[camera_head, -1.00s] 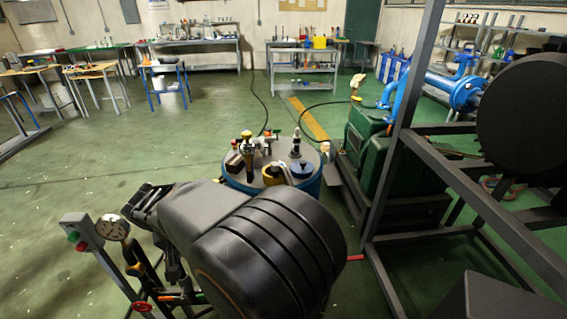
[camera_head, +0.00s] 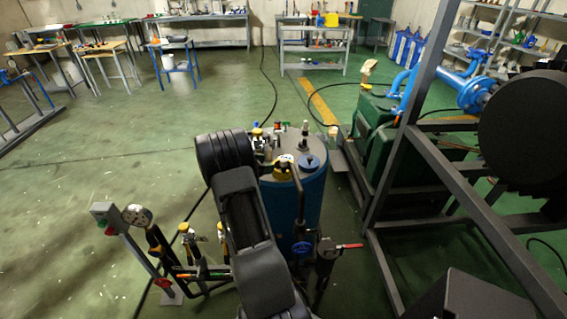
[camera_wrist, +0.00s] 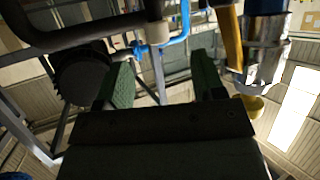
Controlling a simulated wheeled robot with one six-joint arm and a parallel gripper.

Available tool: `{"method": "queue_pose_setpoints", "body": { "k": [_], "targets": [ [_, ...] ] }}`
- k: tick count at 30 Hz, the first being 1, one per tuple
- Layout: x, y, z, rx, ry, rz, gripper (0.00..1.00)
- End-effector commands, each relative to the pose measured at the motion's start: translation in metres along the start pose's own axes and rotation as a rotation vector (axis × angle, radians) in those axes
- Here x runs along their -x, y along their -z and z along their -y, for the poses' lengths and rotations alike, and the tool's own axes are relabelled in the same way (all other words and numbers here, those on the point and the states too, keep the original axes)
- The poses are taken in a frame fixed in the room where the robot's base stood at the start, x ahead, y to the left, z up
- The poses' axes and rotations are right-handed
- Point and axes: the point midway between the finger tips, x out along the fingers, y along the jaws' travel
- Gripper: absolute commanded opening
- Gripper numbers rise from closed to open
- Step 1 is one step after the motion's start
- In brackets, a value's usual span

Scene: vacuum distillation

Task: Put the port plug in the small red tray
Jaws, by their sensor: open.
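In the wrist view my gripper (camera_wrist: 163,85) shows two green-faced fingers standing apart, with nothing held between them. In the head view my dark arm covers part of the blue drum, and I cannot make out the gripper's fingers there. I cannot tell whether any of these is the port plug. I cannot make out the small red tray in either view.
A gauge stand (camera_head: 138,216) with pipes and valves is left of my arm. A red-handled valve (camera_head: 350,246) is at the drum's front. A dark metal frame (camera_head: 400,150) rises on the right, with green machinery (camera_head: 375,115) behind. The green floor at left is open.

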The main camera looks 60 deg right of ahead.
Motion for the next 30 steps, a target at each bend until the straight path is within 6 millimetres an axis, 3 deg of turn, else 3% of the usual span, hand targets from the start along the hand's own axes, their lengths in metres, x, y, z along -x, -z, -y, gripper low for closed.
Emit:
{"method": "queue_pose_setpoints", "body": {
  "k": [6, 14, 24, 30],
  "targets": [
    [-0.031, 0.001, -0.001, 0.002, -0.001, 0.002, 0.63],
    [-0.045, 0.001, -0.001, 0.003, -0.001, 0.003, 0.63],
    [-0.087, 0.001, -0.005, 0.004, 0.0, 0.003, 0.63],
    [-0.094, -0.001, -0.005, 0.002, 0.001, 0.002, 0.63]
  ]
}}
